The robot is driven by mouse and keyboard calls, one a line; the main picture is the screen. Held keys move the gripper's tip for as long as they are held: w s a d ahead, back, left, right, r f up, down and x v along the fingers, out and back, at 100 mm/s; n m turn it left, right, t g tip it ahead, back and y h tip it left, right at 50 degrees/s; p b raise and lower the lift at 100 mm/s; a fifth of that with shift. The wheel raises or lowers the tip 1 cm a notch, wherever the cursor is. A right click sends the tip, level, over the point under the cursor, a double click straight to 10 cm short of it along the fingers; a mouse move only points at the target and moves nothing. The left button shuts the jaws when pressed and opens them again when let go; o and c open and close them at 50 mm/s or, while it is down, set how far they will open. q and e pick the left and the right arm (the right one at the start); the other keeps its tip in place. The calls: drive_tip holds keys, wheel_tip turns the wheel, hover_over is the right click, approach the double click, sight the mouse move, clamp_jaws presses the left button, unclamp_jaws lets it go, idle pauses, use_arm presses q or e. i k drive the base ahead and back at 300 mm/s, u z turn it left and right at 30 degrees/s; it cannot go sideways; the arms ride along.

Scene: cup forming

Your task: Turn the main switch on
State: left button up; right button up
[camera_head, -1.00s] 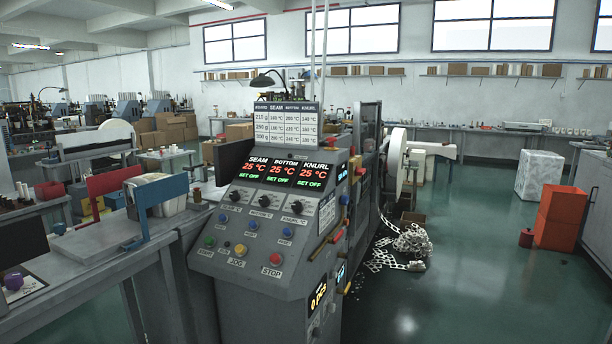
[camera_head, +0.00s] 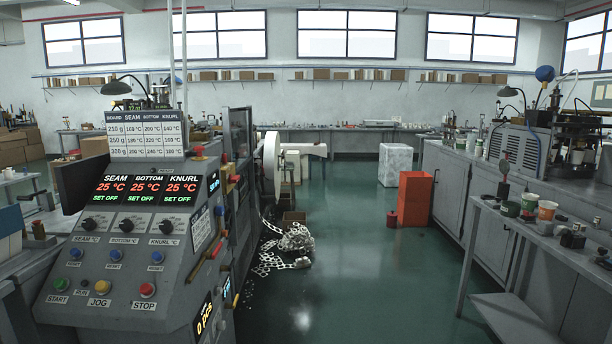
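The grey control console (camera_head: 120,240) of the forming machine stands at the left. Its displays (camera_head: 148,187) are lit, reading 25 °C and SET OFF for seam, bottom and knurl. Three black knobs sit below them. A green START button (camera_head: 60,284), a yellow JOG button (camera_head: 103,287) and a red STOP button (camera_head: 147,290) are along the lower panel. A small black selector (camera_head: 83,283) is marked RUN. I cannot make out which control is the main switch; the console's right side is seen only at a steep angle. Neither of my grippers is in view.
An open green floor aisle (camera_head: 345,270) runs right of the machine. White scrap strips (camera_head: 290,247) lie on the floor beside it. An orange cabinet (camera_head: 414,199) and a pale block (camera_head: 395,165) stand further back. A grey bench (camera_head: 540,235) with cups lines the right.

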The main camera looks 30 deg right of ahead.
sight(235, 178)
drive_tip(key=z, duration=1.1)
drive_tip(key=i, duration=3.15)
drive_tip(key=u, duration=1.15)
